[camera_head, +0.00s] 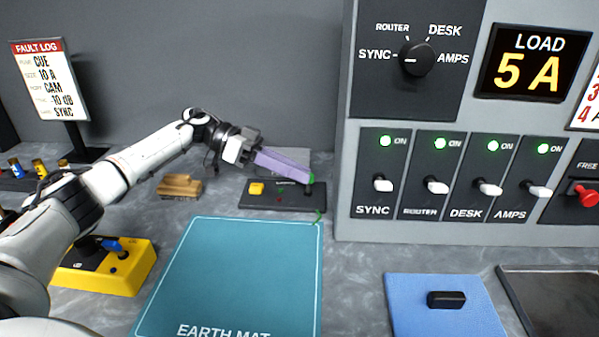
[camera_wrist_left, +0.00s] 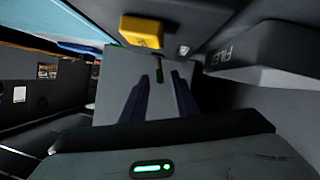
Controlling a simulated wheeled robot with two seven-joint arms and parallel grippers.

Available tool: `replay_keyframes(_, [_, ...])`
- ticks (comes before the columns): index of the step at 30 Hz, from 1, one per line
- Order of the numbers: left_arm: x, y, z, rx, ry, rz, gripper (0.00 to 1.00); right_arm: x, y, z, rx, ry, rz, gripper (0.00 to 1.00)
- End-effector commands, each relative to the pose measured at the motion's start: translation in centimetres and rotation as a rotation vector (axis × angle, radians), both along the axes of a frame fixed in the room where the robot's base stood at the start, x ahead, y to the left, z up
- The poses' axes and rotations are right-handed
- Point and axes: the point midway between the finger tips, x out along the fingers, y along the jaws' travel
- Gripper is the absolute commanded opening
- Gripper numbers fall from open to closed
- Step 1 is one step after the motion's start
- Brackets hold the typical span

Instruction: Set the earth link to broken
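A dark panel (camera_head: 262,203) at the back of the bench bears a yellow block (camera_head: 256,188) and, at its right end, a small dark post with green on it (camera_head: 310,187). A green wire end lies by its front right corner. I take this to be the earth link; its label is too small to read. My left gripper (camera_head: 305,179) reaches over the panel, its purple fingers at the post. In the left wrist view the fingers (camera_wrist_left: 160,77) are apart, with the green-marked post (camera_wrist_left: 160,60) just beyond the gap between their tips. My right gripper is out of view.
The teal earth mat (camera_head: 250,270) lies in front of the panel. A switch console (camera_head: 345,190) stands close on the right. A dark box marked FILED (camera_wrist_left: 250,52) sits beside the gripper. A wooden block (camera_head: 180,186) and yellow control box (camera_head: 135,262) are left.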

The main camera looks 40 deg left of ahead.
Motion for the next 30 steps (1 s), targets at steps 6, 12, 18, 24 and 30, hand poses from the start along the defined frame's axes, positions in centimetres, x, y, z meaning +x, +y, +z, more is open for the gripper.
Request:
replay_keyframes(6, [0.3,-0.8,-0.4,0.001,0.0,0.0,0.27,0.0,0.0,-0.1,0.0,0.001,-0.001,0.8])
replay_keyframes(12, [0.3,-0.8,-0.4,0.0,0.0,0.001,0.26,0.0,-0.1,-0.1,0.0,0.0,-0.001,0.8])
replay_keyframes(18, [0.3,-0.8,-0.3,0.0,0.0,0.001,0.0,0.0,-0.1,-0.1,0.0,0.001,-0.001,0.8])
replay_keyframes(24, [0.3,-0.8,-0.2,0.004,-0.005,0.0,0.0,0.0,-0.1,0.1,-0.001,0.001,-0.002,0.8])
replay_keyframes(30, [0.0,-0.9,0.1,0.036,-0.055,0.0,0.0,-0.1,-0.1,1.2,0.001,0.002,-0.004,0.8])
